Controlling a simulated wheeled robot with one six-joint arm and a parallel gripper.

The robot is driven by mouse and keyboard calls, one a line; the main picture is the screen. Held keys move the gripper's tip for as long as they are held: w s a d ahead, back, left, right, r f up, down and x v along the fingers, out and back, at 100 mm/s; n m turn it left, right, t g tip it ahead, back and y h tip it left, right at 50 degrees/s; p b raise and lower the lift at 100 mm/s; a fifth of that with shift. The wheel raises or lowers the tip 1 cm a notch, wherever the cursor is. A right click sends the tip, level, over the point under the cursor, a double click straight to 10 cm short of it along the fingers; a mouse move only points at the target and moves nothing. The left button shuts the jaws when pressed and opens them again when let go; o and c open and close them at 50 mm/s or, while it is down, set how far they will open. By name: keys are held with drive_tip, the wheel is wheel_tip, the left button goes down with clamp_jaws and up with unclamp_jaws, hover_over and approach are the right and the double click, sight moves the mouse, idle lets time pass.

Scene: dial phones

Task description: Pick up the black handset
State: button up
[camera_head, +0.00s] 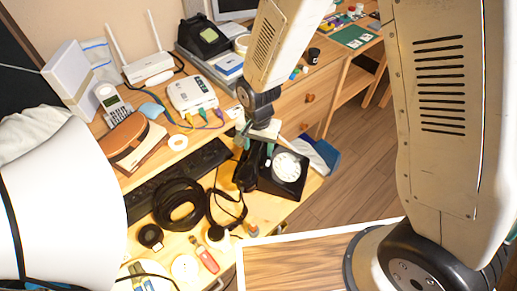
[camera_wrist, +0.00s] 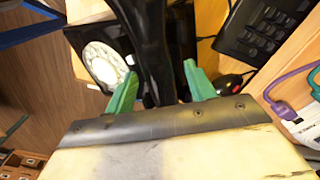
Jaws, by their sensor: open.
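A black dial phone (camera_head: 289,187) with a white round dial stands near the desk's right edge in the head view; its dial (camera_wrist: 101,62) shows at the upper left in the wrist view. The black handset (camera_head: 247,170) lies along the phone's left side. In the wrist view the handset (camera_wrist: 153,45) runs down between my green fingertips. My gripper (camera_head: 256,146) is open above the phone, its fingers (camera_wrist: 160,82) on either side of the handset with gaps showing. My gripper body hides the handset's near end in the wrist view.
A black keyboard (camera_head: 178,177) and a coiled black cable (camera_head: 180,204) lie left of the phone. A white router box (camera_head: 192,95) with plugged cables sits behind. A red-handled tool (camera_head: 207,259) lies in front. Wooden floor is open beyond the desk's right edge.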

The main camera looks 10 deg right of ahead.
drive_tip(key=shift+f, duration=0.4)
drive_tip(key=shift+c, duration=0.3)
